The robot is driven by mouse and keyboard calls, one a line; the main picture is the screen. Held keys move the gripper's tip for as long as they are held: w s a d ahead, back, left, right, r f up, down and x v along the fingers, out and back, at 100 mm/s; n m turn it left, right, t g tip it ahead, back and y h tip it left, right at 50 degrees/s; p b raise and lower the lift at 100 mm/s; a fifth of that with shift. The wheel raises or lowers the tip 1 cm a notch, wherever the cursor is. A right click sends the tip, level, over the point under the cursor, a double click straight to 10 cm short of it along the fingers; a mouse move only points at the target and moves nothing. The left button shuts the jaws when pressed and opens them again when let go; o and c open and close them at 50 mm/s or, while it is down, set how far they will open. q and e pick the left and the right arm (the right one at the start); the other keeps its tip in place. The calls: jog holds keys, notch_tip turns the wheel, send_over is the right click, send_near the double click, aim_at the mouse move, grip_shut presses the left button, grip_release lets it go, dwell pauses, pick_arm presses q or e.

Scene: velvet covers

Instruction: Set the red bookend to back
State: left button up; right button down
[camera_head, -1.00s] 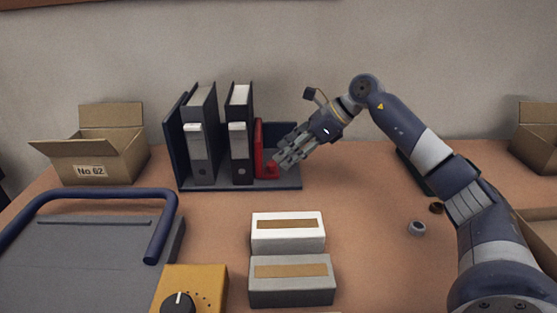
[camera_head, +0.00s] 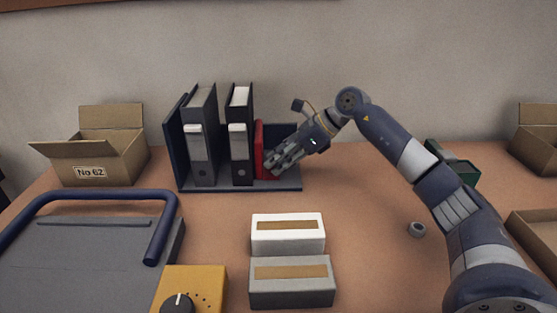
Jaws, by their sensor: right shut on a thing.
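The red bookend (camera_head: 259,152) stands upright on the dark blue shelf rack (camera_head: 235,186), just right of the second of two dark binders. The binders (camera_head: 201,135) and (camera_head: 239,135) stand upright to its left. My right gripper (camera_head: 275,164) reaches in from the right and is shut on the red bookend at its lower right side. The fingers hide part of the bookend's right side and base. My left gripper is not in view.
An open cardboard box (camera_head: 98,158) stands at the left. White (camera_head: 287,242) and grey (camera_head: 291,291) boxes lie in front of the rack. A yellow box with a knob (camera_head: 206,284) is at the front.

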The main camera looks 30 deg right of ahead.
jog(key=s+d, duration=0.1)
jog(key=d, duration=0.2)
jog(key=s+d, duration=0.1)
jog(key=shift+s+d+b, duration=0.2)
jog(key=shift+s+b, duration=0.1)
jog(key=shift+b, duration=0.05)
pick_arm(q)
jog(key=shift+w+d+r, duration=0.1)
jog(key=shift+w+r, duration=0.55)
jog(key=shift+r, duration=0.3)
pick_arm(e)
jog(key=c, duration=1.8)
grip_release()
jog(key=o, duration=0.4)
jog(key=shift+s+d, duration=0.1)
jog(key=shift+d, duration=0.05)
jog(key=shift+o, duration=0.2)
jog(key=v, duration=1.2)
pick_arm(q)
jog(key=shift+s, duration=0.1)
